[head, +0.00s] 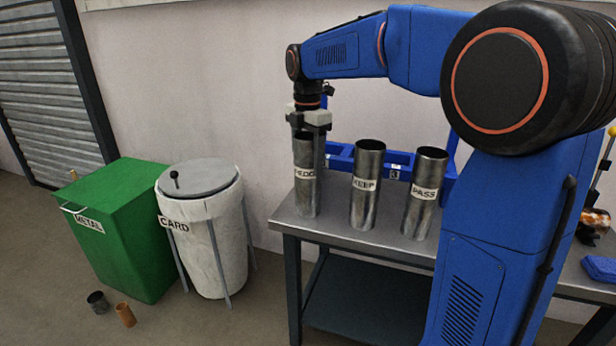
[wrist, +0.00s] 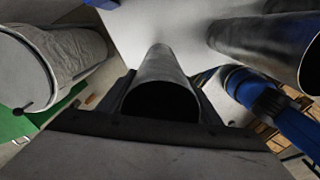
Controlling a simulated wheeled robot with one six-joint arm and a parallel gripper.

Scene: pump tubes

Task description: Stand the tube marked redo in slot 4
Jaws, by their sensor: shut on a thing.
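The redo tube (head: 306,190) is a dark metal cylinder with a white label, upright at the left end of the metal table (head: 290,222). My gripper (head: 310,122) is above it with its fingers around its upper part, shut on it. In the wrist view the redo tube (wrist: 160,95) runs away from between the fingers, its open mouth nearest. Whether its base touches the table I cannot tell. The blue slotted rack (head: 340,158) stands behind the tubes, partly hidden by them. A small number tag (head: 394,172) shows on it; slot 4 I cannot make out.
The KEEP tube (head: 367,190) and the PASS tube (head: 425,195) stand upright to the right, in front of the rack. A green METAL bin (head: 125,230) and a white CARD bin (head: 212,240) stand on the floor at left.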

